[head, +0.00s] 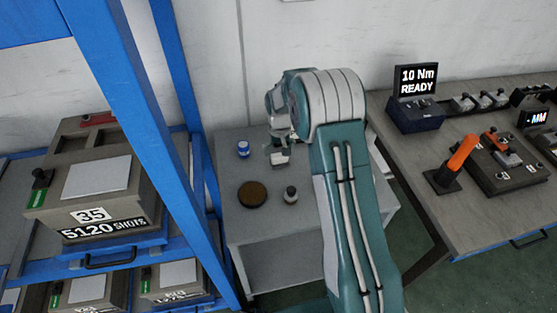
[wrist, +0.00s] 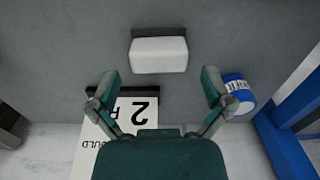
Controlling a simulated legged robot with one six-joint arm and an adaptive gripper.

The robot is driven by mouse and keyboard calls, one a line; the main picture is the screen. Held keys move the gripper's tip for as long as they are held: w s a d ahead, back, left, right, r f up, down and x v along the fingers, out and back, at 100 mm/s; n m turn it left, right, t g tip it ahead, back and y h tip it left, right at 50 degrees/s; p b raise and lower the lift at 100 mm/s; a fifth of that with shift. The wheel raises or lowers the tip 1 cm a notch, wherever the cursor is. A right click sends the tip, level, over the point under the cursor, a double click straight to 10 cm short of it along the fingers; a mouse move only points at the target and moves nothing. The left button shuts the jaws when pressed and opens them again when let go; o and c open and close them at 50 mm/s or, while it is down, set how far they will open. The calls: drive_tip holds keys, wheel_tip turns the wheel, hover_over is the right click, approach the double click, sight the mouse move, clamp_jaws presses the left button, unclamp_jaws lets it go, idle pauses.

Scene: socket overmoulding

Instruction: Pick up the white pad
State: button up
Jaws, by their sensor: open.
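The white pad (wrist: 159,55) is a small pale block with rounded edges on the grey surface, in the upper middle of the wrist view. My gripper (wrist: 160,84) is open, with its two teal fingers spread wide and nothing between them. The pad lies ahead of the fingertips, roughly centred between them, and they appear apart from it. In the head view my gripper (head: 277,146) hangs over the back of the small grey table, partly hidden by my arm. The pad is hard to tell apart from the gripper there.
A blue-and-white can (wrist: 237,93) stands right of my fingers; it also shows in the head view (head: 243,149). A sign marked 2 (wrist: 122,128) is beneath the left finger. A brown disc (head: 252,194) and small bottle (head: 290,194) stand nearer. Blue rack posts (head: 180,75) rise left.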

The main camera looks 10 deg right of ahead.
sight(279, 155)
wheel_tip(279, 155, down, 4)
drive_tip(key=shift+f, duration=0.25)
drive_tip(key=c, duration=0.9)
drive_tip(key=shift+c, duration=0.3)
wheel_tip(279, 155, up, 3)
drive_tip(key=s+a+r, duration=0.7)
drive_tip(key=s+r, duration=0.3)
drive_tip(key=s, duration=0.1)
drive_tip(key=shift+s+a, duration=0.3)
drive_tip(key=shift+s, duration=0.05)
